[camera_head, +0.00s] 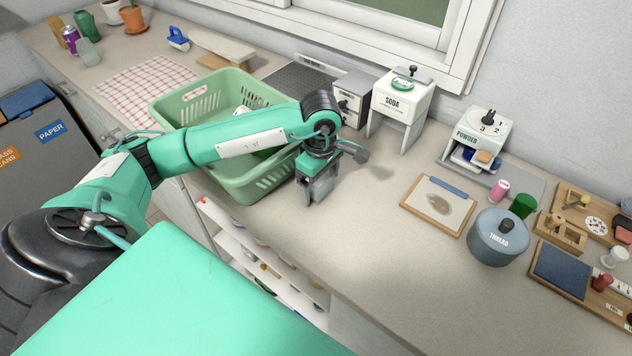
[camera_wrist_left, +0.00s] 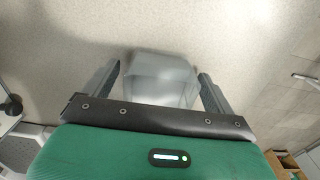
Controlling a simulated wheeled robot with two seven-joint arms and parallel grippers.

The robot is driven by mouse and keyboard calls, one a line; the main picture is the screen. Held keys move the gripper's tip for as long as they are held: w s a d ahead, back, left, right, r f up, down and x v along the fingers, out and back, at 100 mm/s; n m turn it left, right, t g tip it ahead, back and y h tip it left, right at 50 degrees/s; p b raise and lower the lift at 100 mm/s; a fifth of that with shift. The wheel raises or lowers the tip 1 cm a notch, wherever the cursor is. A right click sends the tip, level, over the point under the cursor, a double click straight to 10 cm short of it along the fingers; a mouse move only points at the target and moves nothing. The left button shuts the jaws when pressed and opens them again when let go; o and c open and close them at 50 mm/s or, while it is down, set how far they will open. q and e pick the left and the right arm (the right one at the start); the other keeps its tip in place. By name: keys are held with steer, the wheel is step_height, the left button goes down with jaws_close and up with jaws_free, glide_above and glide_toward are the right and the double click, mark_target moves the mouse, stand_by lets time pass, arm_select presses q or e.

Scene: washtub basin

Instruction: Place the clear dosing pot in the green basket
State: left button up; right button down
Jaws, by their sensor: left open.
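The clear dosing pot (camera_wrist_left: 160,80) looks like a greyish see-through vessel between the two fingers of my left gripper in the left wrist view. My left gripper (camera_head: 317,190) is open around it, pointing down at the counter, just right of the basket in the head view. In the head view the fingers mostly cover the pot. My right gripper is not in view.
Soda dispenser (camera_head: 403,99) and powder dispenser (camera_head: 484,132) stand along the wall. A clipboard (camera_head: 437,206) and a thread pot (camera_head: 498,238) stand to the right. A checked cloth (camera_head: 148,88) lies left of the basket.

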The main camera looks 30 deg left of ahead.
arm_select(q)
steer(key=c, duration=1.2)
steer(key=shift+o, duration=0.2)
steer(key=shift+r, duration=0.1)
